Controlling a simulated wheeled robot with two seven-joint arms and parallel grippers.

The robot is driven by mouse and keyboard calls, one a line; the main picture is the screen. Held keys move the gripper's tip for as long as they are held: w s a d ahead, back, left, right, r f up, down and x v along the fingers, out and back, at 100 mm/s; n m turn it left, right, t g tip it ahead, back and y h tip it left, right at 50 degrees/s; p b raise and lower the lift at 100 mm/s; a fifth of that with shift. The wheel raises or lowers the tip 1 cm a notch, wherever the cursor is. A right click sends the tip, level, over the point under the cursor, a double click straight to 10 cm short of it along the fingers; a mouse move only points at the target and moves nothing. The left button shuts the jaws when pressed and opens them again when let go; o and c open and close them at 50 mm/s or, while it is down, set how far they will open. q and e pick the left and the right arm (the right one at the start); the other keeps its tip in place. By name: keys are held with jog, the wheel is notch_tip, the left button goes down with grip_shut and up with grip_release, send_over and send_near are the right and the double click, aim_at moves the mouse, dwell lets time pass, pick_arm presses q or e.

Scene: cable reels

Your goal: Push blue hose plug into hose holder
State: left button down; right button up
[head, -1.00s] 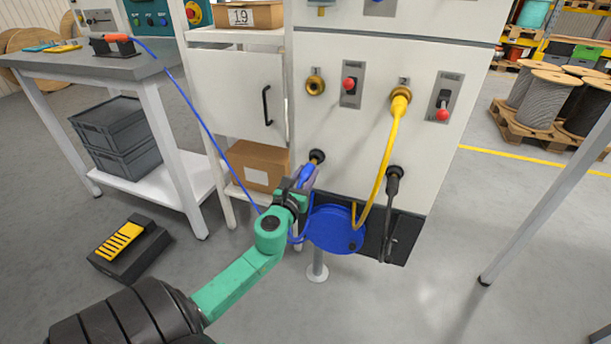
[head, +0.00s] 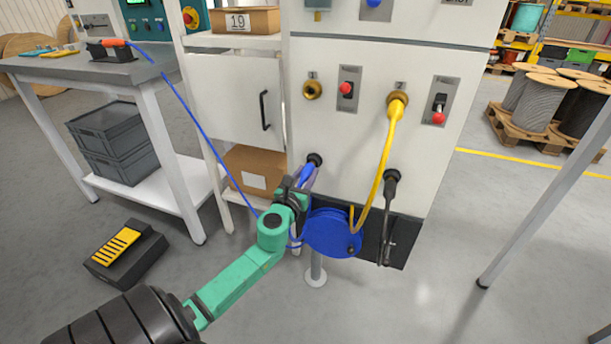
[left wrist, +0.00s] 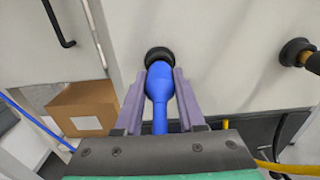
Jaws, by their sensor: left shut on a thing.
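The blue hose plug (left wrist: 159,82) is held between the two fingers of my left gripper (left wrist: 158,100), seen in the left wrist view. The plug's front end meets the black round hose holder (left wrist: 159,56) on the pale panel; how deep it sits is hard to tell. In the head view, my left gripper (head: 301,182) is shut on the blue plug (head: 307,171), just below the black holder (head: 314,160). A blue hose runs down from the plug near the blue reel (head: 333,233). My right gripper is not in view.
A yellow hose (head: 384,150) hangs from a brass fitting right of the holder. Red switches (head: 438,118) are above. A cardboard box (head: 254,169) stands on the shelf at left. A thin blue cable (head: 190,115) runs to the workbench (head: 85,68).

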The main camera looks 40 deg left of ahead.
pick_arm(q)
jog(key=shift+c, duration=2.1)
grip_release()
jog(key=shift+s, duration=0.2)
jog(key=b+v, duration=0.1)
jog(key=v, duration=1.3)
jog(key=shift+b, duration=0.3)
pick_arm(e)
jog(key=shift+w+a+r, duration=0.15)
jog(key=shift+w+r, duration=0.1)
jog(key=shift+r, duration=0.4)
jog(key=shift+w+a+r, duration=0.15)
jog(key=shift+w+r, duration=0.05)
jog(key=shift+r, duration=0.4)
